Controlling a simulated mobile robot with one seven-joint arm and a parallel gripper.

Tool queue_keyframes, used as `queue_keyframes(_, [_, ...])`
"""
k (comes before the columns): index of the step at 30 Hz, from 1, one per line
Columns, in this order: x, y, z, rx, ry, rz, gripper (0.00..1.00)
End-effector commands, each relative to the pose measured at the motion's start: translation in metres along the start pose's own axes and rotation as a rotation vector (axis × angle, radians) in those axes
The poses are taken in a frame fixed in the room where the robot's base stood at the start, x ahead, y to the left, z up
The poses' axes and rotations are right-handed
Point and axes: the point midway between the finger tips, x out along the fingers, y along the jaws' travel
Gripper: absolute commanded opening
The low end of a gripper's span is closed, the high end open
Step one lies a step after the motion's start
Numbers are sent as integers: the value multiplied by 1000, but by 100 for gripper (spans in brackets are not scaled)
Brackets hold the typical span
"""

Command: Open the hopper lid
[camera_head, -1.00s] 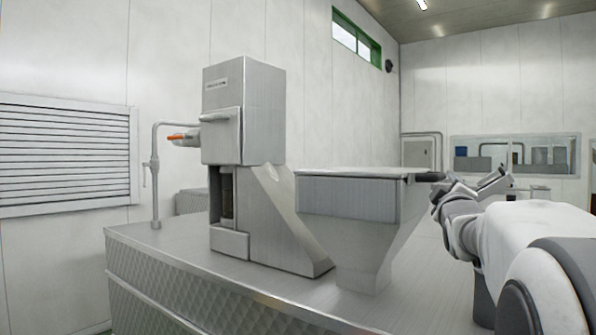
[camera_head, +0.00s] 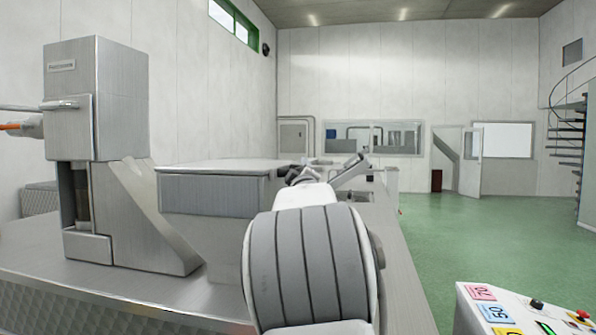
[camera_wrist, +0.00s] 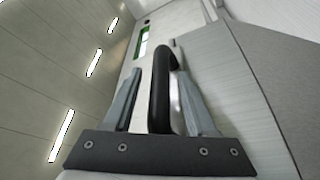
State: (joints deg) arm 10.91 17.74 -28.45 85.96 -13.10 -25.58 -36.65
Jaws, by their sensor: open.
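The steel hopper (camera_head: 212,196) stands on the metal bench, partly hidden by my arm. Its flat lid (camera_head: 235,165) lies level on top, shut. A black bar handle (camera_wrist: 160,95) sits at the lid's right end. My gripper (camera_head: 335,172) is at that end in the head view, at about lid height. In the wrist view my gripper (camera_wrist: 158,68) is open, with one finger on each side of the handle. The handle runs between the fingers with gaps showing; whether either finger touches it I cannot tell.
A tall steel machine (camera_head: 97,100) stands left of the hopper on the bench (camera_head: 120,285). A control panel (camera_head: 520,312) with coloured labels and buttons is at the lower right. The green floor (camera_head: 460,240) to the right is clear.

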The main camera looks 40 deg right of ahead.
Motion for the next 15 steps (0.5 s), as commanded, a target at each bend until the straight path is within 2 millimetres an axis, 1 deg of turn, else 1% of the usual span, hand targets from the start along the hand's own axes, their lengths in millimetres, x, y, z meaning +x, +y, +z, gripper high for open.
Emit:
queue_keyframes(2, [0,0,0,0,0,0,55])
queue_keyframes(3, [0,0,0,0,0,0,48])
queue_keyframes(11, [0,0,0,0,0,0,1])
queue_keyframes(15, [0,0,0,0,1,0,0])
